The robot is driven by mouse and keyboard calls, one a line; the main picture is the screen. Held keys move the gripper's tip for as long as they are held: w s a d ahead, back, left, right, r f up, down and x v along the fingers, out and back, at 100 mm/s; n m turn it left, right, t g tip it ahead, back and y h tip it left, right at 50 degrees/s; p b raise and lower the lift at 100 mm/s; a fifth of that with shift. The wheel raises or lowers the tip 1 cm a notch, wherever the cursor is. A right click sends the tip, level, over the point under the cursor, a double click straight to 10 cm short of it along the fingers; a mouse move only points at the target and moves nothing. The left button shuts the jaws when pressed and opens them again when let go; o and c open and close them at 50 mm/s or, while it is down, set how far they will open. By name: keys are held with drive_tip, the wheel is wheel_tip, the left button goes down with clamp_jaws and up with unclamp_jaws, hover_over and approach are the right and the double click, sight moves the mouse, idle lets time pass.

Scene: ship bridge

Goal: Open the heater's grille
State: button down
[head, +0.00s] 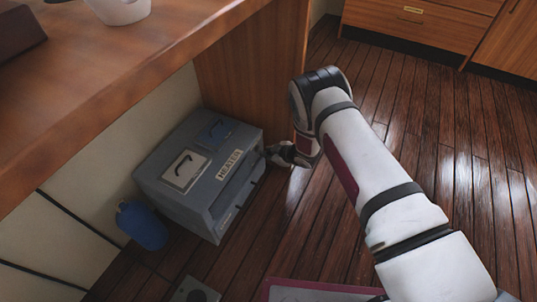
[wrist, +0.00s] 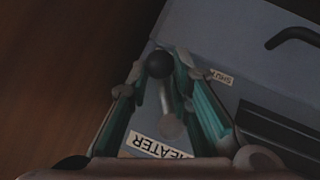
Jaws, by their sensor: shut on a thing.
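The heater (head: 155,160) is a blue-grey box on the floor, with a "HEATER" label on its upper front edge. Its front has a dark recessed slot, the grille area (head: 238,188), also partly seen as dark bars in the wrist view (wrist: 275,132). A lever with a round black knob (wrist: 159,64) shows in the wrist view, near a "SHUT" label (wrist: 221,77). My gripper (head: 274,154) is at the heater's right front side. In the wrist view its fingers are shut on the lever knob, one on each side. The fingers hide the lever in the head view.
A wooden counter (head: 120,80) overhangs the heater, with a wooden panel (head: 250,75) behind it. A blue bottle-like object (head: 142,226) stands left of the heater. Wooden floor (head: 470,190) to the right is clear.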

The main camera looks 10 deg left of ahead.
drive_tip(key=shift+w+d, duration=0.1)
idle(0.3)
drive_tip(key=c, duration=1.6)
unclamp_jaws()
drive_tip(key=v, duration=1.2)
